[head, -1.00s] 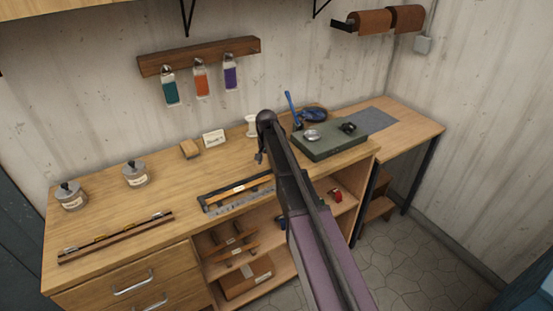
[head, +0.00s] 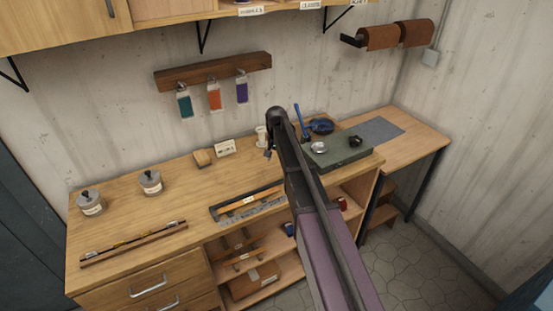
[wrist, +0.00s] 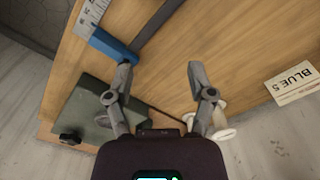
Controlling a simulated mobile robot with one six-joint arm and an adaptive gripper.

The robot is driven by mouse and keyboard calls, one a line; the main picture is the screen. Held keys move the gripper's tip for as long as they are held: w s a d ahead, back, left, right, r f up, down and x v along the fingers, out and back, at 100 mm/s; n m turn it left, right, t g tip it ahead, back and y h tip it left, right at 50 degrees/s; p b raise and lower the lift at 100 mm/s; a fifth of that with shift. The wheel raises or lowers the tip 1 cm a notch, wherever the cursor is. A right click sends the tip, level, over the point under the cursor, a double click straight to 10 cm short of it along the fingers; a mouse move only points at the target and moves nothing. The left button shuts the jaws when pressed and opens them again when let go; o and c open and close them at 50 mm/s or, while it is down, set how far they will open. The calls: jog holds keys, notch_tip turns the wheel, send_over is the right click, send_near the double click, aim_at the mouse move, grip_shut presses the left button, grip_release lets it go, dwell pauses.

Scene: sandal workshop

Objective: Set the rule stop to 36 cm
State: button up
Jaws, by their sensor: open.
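The rule (head: 252,209) lies along the front of the bench with a dark bar (head: 262,190) behind it; my arm hides its right end in the head view. In the wrist view the rule (wrist: 91,17) shows at the upper left, with a blue block (wrist: 113,47) at its end, by the dark bar (wrist: 158,30). I cannot tell whether this block is the stop. The scale figures are too small to read. My gripper (wrist: 160,70) is open and empty above the bench, apart from the blue block. In the head view my gripper (head: 269,150) is partly hidden.
A green box (head: 340,152) with small items stands to the right, and a white spool (head: 262,136) stands behind my gripper. A small card (head: 225,147) and two jars (head: 151,182) are to the left. A long wooden rack (head: 135,243) lies at the front left.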

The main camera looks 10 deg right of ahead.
jog(key=shift+r+p, duration=2.6)
jog(key=shift+r, duration=0.35)
jog(key=s+f+n+b, duration=0.1)
jog(key=s+f+b, duration=0.3)
jog(key=s, duration=0.4)
jog(key=s+f+n+b, duration=0.2)
jog(key=s+f+b, duration=0.2)
jog(key=s, duration=0.5)
jog(key=s+f+n+b, duration=0.1)
jog(key=s+f+b, duration=0.3)
jog(key=s, duration=0.5)
jog(key=shift+f+n, duration=0.25)
jog(key=shift+n, duration=0.15)
jog(key=shift+w, duration=0.15)
jog(key=w+d+r+m+p, duration=0.1)
jog(key=w+d+r+p, duration=0.2)
jog(key=w, duration=0.6)
jog(key=w+d+r+m+p, duration=0.2)
jog(key=w+r+p, duration=0.2)
jog(key=w, duration=0.6)
jog(key=w+d+r+m+p, duration=0.1)
jog(key=w+d+r+p, duration=0.2)
jog(key=w, duration=0.6)
notch_tip(320, 180, up, 2)
jog(key=shift+w+d+r+m+p, duration=0.1)
jog(key=shift+w+d+m+p, duration=0.25)
jog(key=shift+p, duration=0.5)
jog(key=shift+s+f, duration=0.15)
jog(key=shift+f, duration=0.1)
